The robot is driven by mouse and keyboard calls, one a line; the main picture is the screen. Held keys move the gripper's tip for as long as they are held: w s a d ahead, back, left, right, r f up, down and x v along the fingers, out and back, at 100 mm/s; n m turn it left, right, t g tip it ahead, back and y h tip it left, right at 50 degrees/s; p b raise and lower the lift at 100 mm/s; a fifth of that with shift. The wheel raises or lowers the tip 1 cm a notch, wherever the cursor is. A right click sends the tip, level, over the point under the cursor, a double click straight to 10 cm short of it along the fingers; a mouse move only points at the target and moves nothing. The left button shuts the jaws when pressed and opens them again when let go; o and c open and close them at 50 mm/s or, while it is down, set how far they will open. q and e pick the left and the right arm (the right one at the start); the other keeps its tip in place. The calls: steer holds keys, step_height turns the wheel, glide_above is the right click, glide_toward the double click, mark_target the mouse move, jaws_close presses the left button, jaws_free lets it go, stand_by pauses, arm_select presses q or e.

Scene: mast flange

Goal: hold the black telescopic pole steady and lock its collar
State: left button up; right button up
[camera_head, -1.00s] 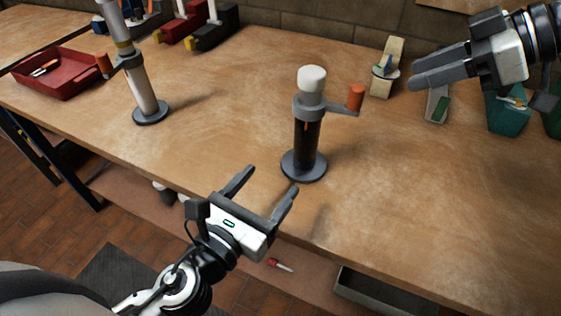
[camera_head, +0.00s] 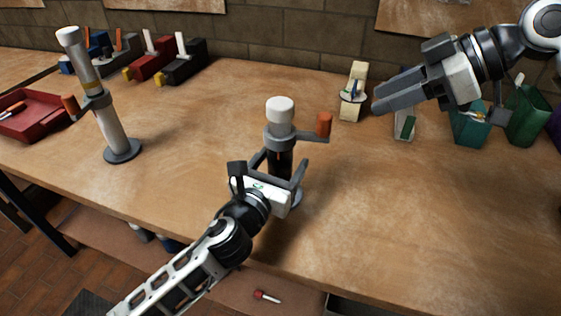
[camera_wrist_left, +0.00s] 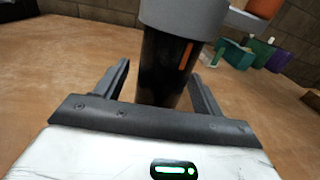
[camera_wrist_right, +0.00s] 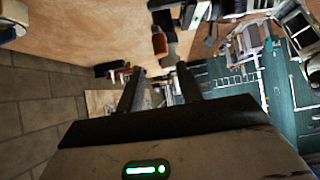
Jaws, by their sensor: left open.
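The black telescopic pole (camera_head: 280,160) stands upright on a round grey base at the middle of the bench. Its grey collar (camera_head: 278,138) has an arm to the right with an orange handle (camera_head: 324,125); a white top (camera_head: 280,108) sits above. In the left wrist view the black pole (camera_wrist_left: 163,68) has an orange mark and stands between the fingers. My left gripper (camera_head: 277,166) is open, one finger on each side of the pole below the collar. I cannot tell if they touch it. My right gripper (camera_head: 378,99) is open and empty, raised right of the handle.
A white pole (camera_head: 108,130) with its own collar and orange handle stands at the left. A red tray (camera_head: 32,115) lies beyond it. Colored bins (camera_head: 470,128) and small holders (camera_head: 352,100) line the back right. The bench's right front is clear.

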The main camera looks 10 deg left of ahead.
arm_select(q)
steer(key=c, duration=1.3)
steer(key=shift+c, duration=0.7)
arm_select(e)
steer(key=shift+o, duration=0.8)
arm_select(q)
steer(key=shift+o, duration=0.2)
arm_select(e)
steer(key=n+t+h, duration=0.3)
steer(key=n+h, duration=0.5)
steer(key=n, duration=1.6)
glide_toward(325, 115)
steer(key=x, duration=1)
